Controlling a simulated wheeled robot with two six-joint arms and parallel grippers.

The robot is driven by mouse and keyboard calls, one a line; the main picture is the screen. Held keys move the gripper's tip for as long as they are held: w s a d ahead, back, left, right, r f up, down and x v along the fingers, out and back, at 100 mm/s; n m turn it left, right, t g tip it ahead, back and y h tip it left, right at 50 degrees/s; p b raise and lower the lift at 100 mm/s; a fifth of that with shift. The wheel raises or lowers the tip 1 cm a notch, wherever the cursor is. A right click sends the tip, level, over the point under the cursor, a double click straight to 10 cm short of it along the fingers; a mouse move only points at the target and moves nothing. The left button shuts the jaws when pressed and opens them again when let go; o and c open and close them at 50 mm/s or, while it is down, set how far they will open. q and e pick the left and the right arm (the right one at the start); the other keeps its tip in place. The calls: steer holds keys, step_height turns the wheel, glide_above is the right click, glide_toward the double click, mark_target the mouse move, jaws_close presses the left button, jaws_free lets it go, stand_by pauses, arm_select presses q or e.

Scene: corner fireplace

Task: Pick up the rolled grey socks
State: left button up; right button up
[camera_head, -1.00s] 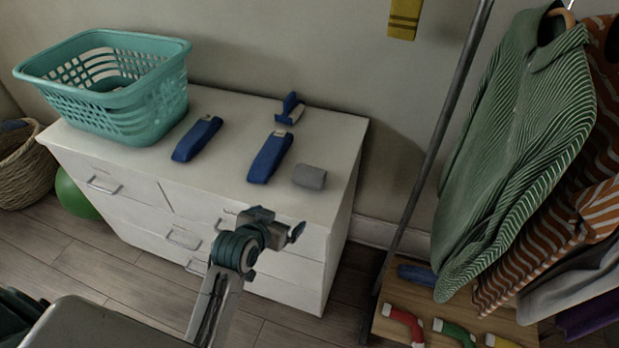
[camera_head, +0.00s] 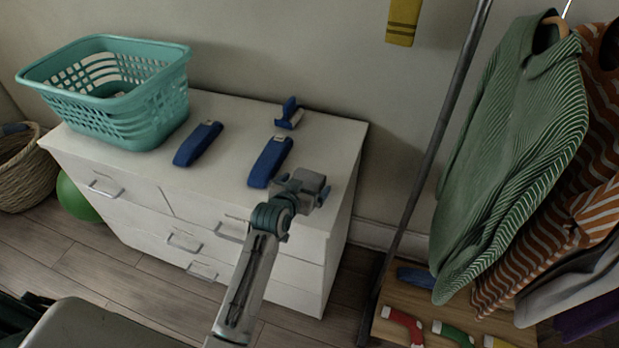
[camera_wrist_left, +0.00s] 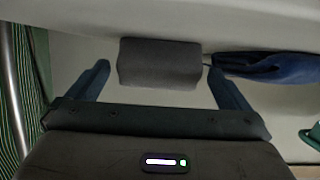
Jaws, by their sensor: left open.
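The rolled grey socks (camera_head: 311,179) lie on the white dresser top near its front right corner. In the wrist view the grey roll (camera_wrist_left: 160,62) sits between the two fingertips, with a gap on each side. My left gripper (camera_head: 299,187) is open and reaches over the dresser's front edge to the socks, its fingers spread to either side of them. In the head view it hides the near part of the socks. It also shows in the wrist view (camera_wrist_left: 158,72), holding nothing. My right gripper is not in view.
Two long blue socks (camera_head: 270,161) (camera_head: 198,144) lie left of the roll, with a blue holder-like object (camera_head: 289,113) behind. A teal basket (camera_head: 150,104) stands at the left of the dresser (camera_head: 235,135). A metal pole (camera_head: 430,170) and hanging shirts (camera_head: 515,150) are to the right.

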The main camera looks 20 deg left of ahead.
mark_target(305, 185)
arm_select(q)
steer(key=shift+x, duration=1.2)
steer(key=shift+w+f, duration=0.2)
steer(key=shift+w, duration=0.1)
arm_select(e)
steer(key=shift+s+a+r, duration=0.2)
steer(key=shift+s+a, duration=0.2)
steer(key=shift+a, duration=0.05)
arm_select(q)
steer(key=shift+s, duration=0.1)
steer(key=shift+c, duration=0.2)
steer(key=c, duration=1)
steer(key=shift+o, duration=0.2)
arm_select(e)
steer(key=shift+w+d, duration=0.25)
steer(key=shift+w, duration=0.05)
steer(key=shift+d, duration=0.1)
arm_select(q)
steer(key=shift+r, duration=0.15)
